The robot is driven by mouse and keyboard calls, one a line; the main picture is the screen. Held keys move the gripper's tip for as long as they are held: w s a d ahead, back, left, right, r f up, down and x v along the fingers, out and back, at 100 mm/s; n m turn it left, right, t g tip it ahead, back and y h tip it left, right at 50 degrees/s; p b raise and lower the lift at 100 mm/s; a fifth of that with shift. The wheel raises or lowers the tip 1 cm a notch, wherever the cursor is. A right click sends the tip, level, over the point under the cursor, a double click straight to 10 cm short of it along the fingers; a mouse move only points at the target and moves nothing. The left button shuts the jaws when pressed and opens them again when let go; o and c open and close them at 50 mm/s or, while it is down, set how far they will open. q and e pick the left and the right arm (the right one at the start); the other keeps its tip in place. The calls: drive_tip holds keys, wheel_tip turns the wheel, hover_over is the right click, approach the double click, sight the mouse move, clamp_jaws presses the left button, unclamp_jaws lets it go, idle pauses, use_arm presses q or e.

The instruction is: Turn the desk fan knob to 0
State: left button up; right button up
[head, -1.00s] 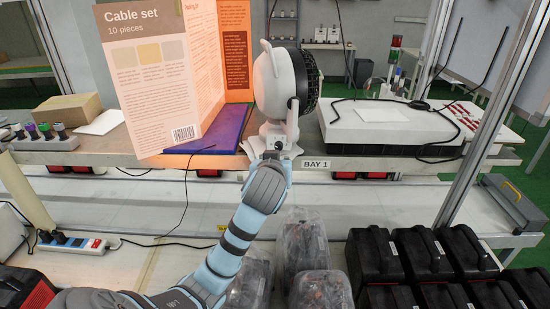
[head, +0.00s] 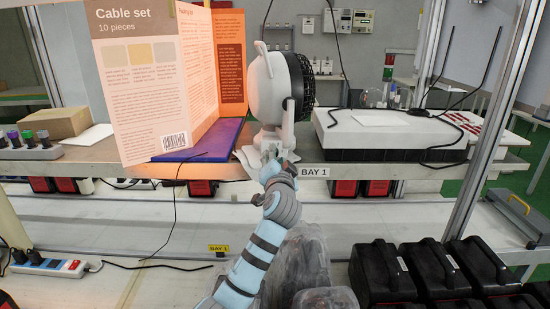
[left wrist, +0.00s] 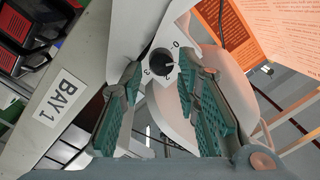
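The white desk fan (head: 266,85) stands on the shelf edge with its dark grille facing right. Its black round knob (left wrist: 162,62) shows on the white base in the left wrist view, with printed marks 0 and 3 beside it. The knob's exact pointer direction is too small to tell. My left gripper (head: 272,158) is at the fan's base in the head view. In the left wrist view its two green-padded fingers (left wrist: 160,98) are spread apart, one on each side of the knob, with nothing between the pads. My right gripper is not in view.
A Cable set board (head: 135,90) and a purple folder (head: 200,142) are left of the fan. A white-topped box (head: 385,130) stands to its right. The BAY 1 label (head: 314,172) is on the shelf edge. Black cases (head: 385,270) sit below right.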

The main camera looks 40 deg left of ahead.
use_arm(q)
drive_tip(key=shift+w+a, duration=0.4)
drive_tip(key=shift+a, duration=0.05)
drive_tip(key=shift+c, duration=0.5)
clamp_jaws()
drive_tip(key=shift+r+n+b, duration=0.1)
drive_tip(key=shift+n+b, duration=0.85)
drive_tip(key=shift+n, duration=2.25)
